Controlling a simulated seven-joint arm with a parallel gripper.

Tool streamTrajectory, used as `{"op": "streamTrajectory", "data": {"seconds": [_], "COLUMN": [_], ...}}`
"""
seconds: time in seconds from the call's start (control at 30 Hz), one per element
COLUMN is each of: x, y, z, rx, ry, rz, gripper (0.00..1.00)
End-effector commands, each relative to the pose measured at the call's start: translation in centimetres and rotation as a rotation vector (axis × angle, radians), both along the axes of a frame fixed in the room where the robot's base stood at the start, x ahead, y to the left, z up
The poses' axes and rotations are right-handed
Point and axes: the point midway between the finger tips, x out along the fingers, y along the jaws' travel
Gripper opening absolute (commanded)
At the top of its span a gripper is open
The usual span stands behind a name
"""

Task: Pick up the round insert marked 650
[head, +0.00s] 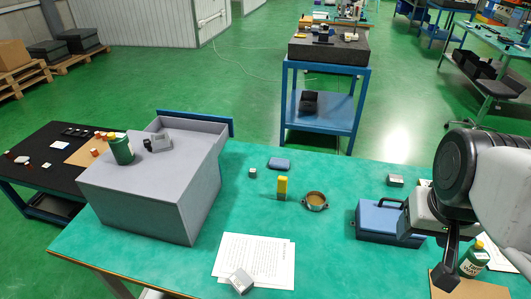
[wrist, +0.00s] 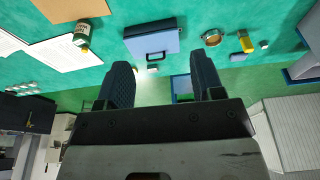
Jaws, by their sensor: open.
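No marking 650 can be read in either view, so I cannot tell which thing is the insert. A small round metal piece with a brown inside and side lugs (head: 316,201) stands on the green bench, right of a yellow block. It also shows in the wrist view (wrist: 212,38). My gripper (wrist: 160,68) is open and empty, its two dark fingers apart. In the head view it is at the right, above the bench and well right of the round piece, partly hidden by my arm.
A blue case with a handle (head: 380,222) stands between the round piece and my arm. A large grey box (head: 150,190) fills the bench's left. The yellow block (head: 282,187), small grey blocks, papers (head: 255,259) and a green bottle (head: 474,258) also stand or lie there.

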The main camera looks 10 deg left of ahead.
Motion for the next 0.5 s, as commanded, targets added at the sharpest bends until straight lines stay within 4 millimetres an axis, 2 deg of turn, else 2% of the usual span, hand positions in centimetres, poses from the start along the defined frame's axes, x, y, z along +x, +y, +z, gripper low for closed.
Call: {"op": "streamTrajectory", "data": {"seconds": [0.17, 0.43, 0.5], "x": [0.0, 0.0, 0.6], "y": [0.0, 0.0, 0.4], "z": [1.0, 5.4, 5.2], "rx": [0.0, 0.001, 0.023], "ry": [-0.002, -0.003, 0.007], "rz": [0.0, -0.001, -0.017], "gripper": [0.61, 0.61, 0.61]}}
